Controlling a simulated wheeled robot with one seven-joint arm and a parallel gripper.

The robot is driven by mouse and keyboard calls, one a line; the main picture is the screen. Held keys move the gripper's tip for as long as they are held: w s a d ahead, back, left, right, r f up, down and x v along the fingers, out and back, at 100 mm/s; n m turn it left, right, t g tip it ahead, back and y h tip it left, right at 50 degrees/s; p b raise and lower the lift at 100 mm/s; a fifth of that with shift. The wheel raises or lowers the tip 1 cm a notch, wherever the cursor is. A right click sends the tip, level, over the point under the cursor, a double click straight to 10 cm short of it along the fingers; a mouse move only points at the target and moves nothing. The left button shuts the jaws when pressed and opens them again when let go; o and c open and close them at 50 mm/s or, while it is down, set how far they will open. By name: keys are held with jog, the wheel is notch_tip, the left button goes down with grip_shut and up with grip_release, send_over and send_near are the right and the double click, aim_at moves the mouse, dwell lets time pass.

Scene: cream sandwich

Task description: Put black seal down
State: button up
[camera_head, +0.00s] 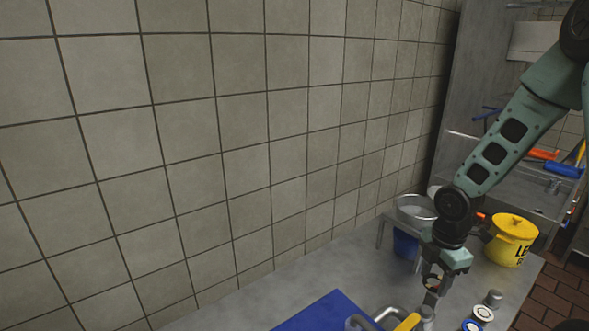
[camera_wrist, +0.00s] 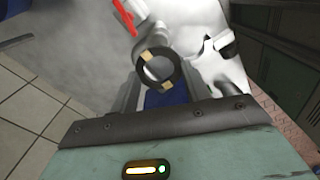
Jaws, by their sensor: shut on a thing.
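The black seal (camera_wrist: 175,70) is a dark ring held between the fingers of my gripper (camera_wrist: 158,68) in the wrist view. Two tan patches show on opposite sides of the ring, and its centre is open. In the head view my gripper (camera_head: 433,285) points down above the grey metal counter (camera_head: 270,303), and the seal there is too small to make out clearly. The gripper is shut on the seal, which appears clear of the counter.
A blue mat (camera_head: 325,313) lies at the front, with metal parts and a yellow handle (camera_head: 407,322) beside it. Small metal cylinders and lidded jars (camera_head: 482,313) stand at the right. A yellow bucket (camera_head: 511,242) and metal bowl (camera_head: 415,208) stand behind. A tiled wall borders the counter.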

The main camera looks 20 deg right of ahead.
jog(key=w+a+f+m, duration=0.4)
jog(key=w+a+m, duration=0.5)
jog(key=a+m, duration=0.4)
jog(key=m, duration=0.4)
jog(key=shift+w+a, duration=0.3)
jog(key=shift+a, duration=0.1)
